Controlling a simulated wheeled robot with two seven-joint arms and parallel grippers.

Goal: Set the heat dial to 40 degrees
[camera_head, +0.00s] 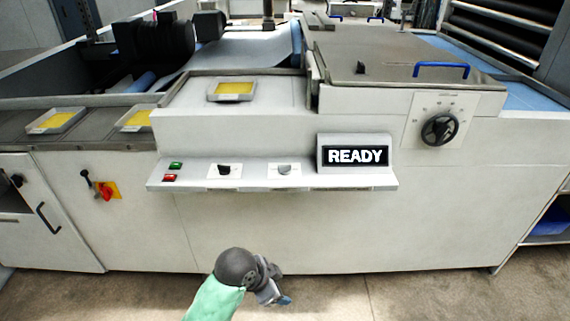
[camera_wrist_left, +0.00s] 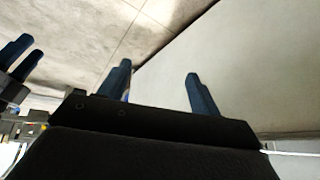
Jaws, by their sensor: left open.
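A large black dial (camera_head: 440,128) sits on a white plate with a printed scale, on the upright front face at the right of the machine. The marks are too small to read, so I cannot tell its setting. My left gripper (camera_head: 279,297) is low in front of the machine's lower panel, well below and left of the dial. In the left wrist view its two blue fingers (camera_wrist_left: 158,86) are apart with nothing between them. Other blue fingers (camera_wrist_left: 22,62) at that view's left edge look like my right gripper; their opening is unclear.
A ledge holds a green and a red button (camera_head: 172,172), a black knob (camera_head: 224,170), a grey knob (camera_head: 284,169) and a READY display (camera_head: 356,156). A lid with a blue handle (camera_head: 441,66) lies above the dial. The floor before the machine is clear.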

